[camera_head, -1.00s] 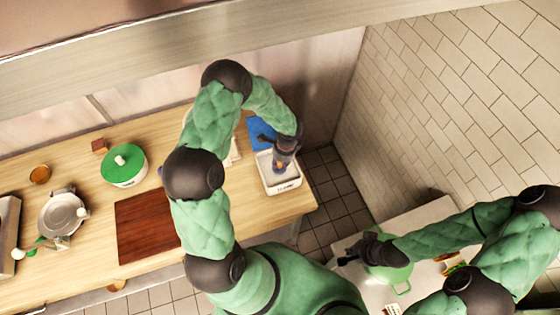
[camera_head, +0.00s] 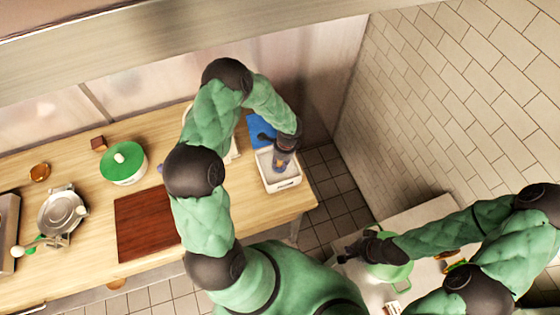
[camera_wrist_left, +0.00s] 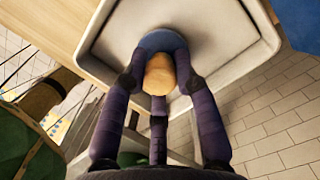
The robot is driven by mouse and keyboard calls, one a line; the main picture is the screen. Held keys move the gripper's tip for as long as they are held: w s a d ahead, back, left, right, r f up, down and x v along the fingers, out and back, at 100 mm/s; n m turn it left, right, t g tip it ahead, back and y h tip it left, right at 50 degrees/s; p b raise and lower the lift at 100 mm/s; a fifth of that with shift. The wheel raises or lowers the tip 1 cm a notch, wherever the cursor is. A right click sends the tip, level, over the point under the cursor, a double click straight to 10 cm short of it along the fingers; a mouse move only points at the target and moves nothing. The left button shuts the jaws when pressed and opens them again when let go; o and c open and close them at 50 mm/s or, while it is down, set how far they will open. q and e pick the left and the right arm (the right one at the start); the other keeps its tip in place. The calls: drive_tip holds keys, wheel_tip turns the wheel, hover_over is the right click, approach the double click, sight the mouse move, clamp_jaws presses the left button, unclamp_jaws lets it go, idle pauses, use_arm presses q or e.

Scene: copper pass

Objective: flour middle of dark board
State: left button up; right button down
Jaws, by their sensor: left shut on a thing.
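The dark board (camera_head: 147,222) lies flat on the wooden counter in the head view, partly hidden by my left arm; its visible surface looks bare. My left gripper (camera_head: 281,164) points down into a white tub (camera_head: 284,186) near the counter's right end. In the left wrist view its fingers (camera_wrist_left: 160,75) close around a tan rounded knob (camera_wrist_left: 160,74) above a blue round part (camera_wrist_left: 162,42), inside the pale tub (camera_wrist_left: 108,42). I cannot make out any flour. My right gripper (camera_head: 348,254) is beside a green pot (camera_head: 390,270), away from the counter; its jaw opening is unclear.
A green-lidded pot (camera_head: 123,163), a metal pan (camera_head: 62,212) and a small brown block (camera_head: 98,143) stand on the counter's left half. A blue item (camera_head: 261,130) lies behind the tub. A tiled wall (camera_head: 450,100) is at the right. Bare counter surrounds the board's left side.

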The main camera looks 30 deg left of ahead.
use_arm(q)
drive_tip(key=shift+f+b, duration=0.4)
idle(0.3)
drive_tip(key=shift+s+f+b, duration=0.1)
drive_tip(key=shift+b, duration=0.2)
idle(1.6)
drive_tip(key=shift+r+p, duration=2.1)
drive_tip(key=shift+r, duration=1.5)
